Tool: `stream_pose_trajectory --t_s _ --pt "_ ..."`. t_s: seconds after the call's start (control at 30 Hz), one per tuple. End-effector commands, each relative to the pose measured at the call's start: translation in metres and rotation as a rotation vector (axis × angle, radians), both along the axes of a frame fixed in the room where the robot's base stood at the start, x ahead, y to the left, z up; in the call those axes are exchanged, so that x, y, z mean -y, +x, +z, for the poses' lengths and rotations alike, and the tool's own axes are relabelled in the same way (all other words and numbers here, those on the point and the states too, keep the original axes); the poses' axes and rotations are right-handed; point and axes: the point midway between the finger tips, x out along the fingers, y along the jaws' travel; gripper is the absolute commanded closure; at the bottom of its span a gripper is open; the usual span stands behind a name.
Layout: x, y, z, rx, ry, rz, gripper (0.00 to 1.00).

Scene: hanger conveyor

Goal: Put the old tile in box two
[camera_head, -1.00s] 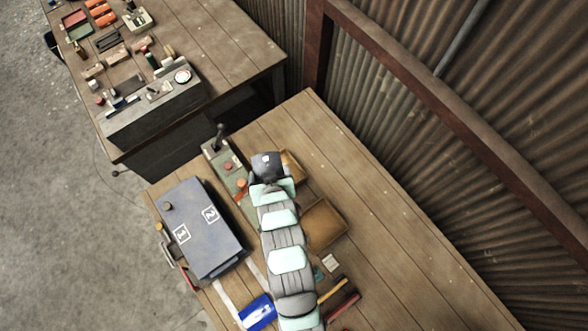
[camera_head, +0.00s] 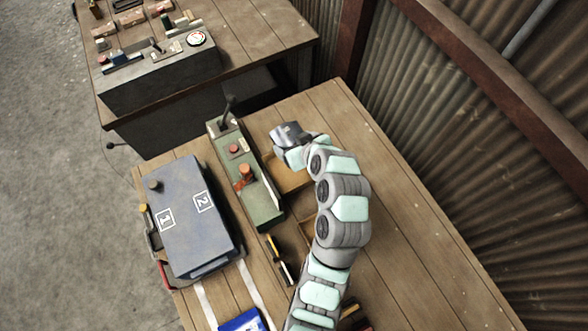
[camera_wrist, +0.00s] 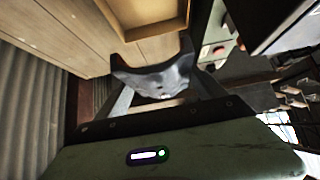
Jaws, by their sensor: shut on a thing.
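My gripper (camera_head: 288,138) is at the far end of my arm, above the table near the green control panel. In the wrist view its two fingers are shut on a blue-grey piece with an uneven edge (camera_wrist: 155,77), which looks like the old tile. The head view does not show the held piece clearly. A blue-grey box (camera_head: 195,230) lies left of the panel, with the labels 1 and 2 (camera_head: 203,202) on its top and a small knob in one corner. Its top looks closed. My gripper is up and to the right of it, apart from it.
The green control panel (camera_head: 262,205), with a lever and buttons, stands between box and gripper. A wooden tray (camera_wrist: 125,15) lies below my arm. A screwdriver (camera_head: 278,258) and a blue item (camera_head: 241,321) lie nearer. A second workbench (camera_head: 260,40) is behind; corrugated wall right.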

Motion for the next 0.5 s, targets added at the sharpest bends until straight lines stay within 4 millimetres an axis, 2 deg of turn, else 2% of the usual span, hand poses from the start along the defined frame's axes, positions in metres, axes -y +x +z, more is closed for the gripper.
stream_pose_trajectory --t_s 0.03,0.3,0.5 --pt "-0.001 -0.002 -0.017 -0.013 0.002 0.002 0.79" --pt "-0.001 -0.002 -0.089 -0.008 0.002 -0.001 0.79" --pt "-0.001 -0.001 -0.122 -0.006 0.001 -0.001 0.79"
